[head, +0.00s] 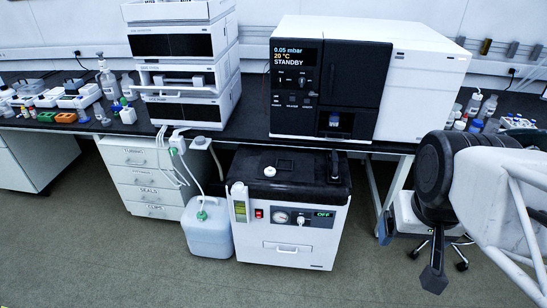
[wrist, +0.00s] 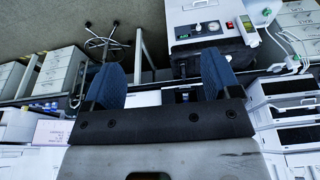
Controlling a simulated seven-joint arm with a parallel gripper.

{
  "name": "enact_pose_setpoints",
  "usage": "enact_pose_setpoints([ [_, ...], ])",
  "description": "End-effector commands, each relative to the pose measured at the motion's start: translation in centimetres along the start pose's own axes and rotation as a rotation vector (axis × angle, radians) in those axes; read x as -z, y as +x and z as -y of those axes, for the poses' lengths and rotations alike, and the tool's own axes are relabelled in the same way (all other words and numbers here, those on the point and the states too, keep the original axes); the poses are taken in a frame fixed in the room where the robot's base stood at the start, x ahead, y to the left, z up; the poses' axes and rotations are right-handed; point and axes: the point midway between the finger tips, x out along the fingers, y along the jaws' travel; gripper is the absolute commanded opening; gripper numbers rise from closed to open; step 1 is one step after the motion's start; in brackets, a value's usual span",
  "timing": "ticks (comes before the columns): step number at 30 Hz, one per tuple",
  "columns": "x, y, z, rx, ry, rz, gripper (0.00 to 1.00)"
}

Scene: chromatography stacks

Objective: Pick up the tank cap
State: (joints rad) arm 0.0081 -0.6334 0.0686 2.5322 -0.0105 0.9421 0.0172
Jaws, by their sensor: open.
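A small round white cap (head: 269,171), which looks like the tank cap, sits on the black top of a white floor unit (head: 290,252). The unit also shows in the wrist view (wrist: 180,18), but I cannot make out the cap there. My gripper (head: 433,279) is at the lower right of the head view, well to the right of the unit and apart from it. In the wrist view my gripper (wrist: 160,82) has two blue fingers wide apart with nothing held between them.
A white jug (head: 208,236) with a green cap and tubes stands left of the unit. The bench (head: 250,134) overhangs behind, carrying a large instrument (head: 424,85) and a stack of modules (head: 185,45). A stool (head: 462,262) is at right. The floor in front is clear.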

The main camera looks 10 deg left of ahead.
Motion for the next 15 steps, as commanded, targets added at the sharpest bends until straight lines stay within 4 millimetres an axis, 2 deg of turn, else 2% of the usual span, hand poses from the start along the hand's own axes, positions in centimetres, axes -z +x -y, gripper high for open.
enact_pose_setpoints([
  [8,1.2,-0.1,0.2,0.001,0.021,0.003,0.83],
  [11,2.5,-0.1,0.4,0.003,0.044,0.009,0.83],
  [15,5.1,-0.1,0.9,0.005,0.093,0.018,0.83],
])
